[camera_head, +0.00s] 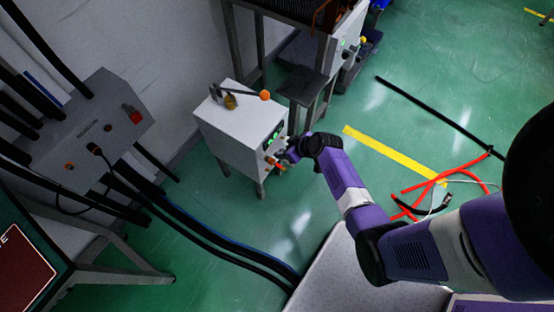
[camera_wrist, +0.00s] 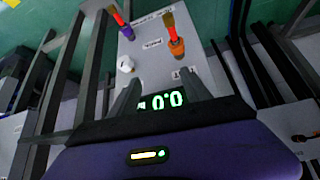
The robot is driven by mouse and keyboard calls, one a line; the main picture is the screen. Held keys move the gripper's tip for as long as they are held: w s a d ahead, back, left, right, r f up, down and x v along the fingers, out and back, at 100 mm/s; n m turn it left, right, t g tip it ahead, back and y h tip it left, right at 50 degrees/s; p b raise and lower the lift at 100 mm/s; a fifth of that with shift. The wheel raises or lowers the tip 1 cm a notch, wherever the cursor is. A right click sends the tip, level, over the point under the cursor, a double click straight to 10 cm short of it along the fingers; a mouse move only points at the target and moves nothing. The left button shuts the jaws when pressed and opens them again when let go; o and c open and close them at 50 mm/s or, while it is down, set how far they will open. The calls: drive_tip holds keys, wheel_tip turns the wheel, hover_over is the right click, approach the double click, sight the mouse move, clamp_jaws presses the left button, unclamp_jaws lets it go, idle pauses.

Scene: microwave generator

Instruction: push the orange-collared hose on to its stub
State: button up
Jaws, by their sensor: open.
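The orange-collared hose (camera_wrist: 175,46) shows in the wrist view at the front panel of a white unit, upper right of centre. Its stub is not clearly visible, and I cannot tell how far the collar sits on it. In the head view the orange part (camera_head: 275,163) is small at the panel's lower edge. A second hose with a purple collar (camera_wrist: 126,31) is to its left. My gripper (camera_wrist: 159,92) is open and empty, its fingers apart in front of the lit green display. In the head view my gripper (camera_head: 287,156) is close to the panel, beside the orange part.
The white unit (camera_head: 232,128) stands on legs, with an orange-tipped lever on top. A white knob (camera_wrist: 125,64) is on its panel. A dark metal frame (camera_head: 308,85) stands close behind. Grey control box (camera_head: 92,133) and black cables are left. Red hoses (camera_head: 450,180) lie on the floor.

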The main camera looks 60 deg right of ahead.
sight(283, 167)
drive_tip(key=a, duration=0.1)
drive_tip(key=a+f, duration=0.1)
drive_tip(key=s+a+n+y, duration=0.1)
drive_tip(key=shift+s+f+g, duration=0.1)
drive_tip(key=shift+f+g, duration=0.2)
drive_tip(key=shift+a, duration=0.15)
drive_tip(key=shift+n, duration=0.3)
drive_tip(key=b+x, duration=0.7)
drive_tip(key=x, duration=0.1)
drive_tip(key=shift+s+f, duration=0.15)
drive_tip(key=shift+w+f+b, duration=0.5)
drive_tip(key=shift+f+b, duration=0.05)
drive_tip(key=shift+b, duration=0.3)
clamp_jaws()
drive_tip(key=shift+s, duration=0.4)
idle(0.9)
drive_tip(key=shift+s+p, duration=0.5)
drive_tip(key=shift+s, duration=1.45)
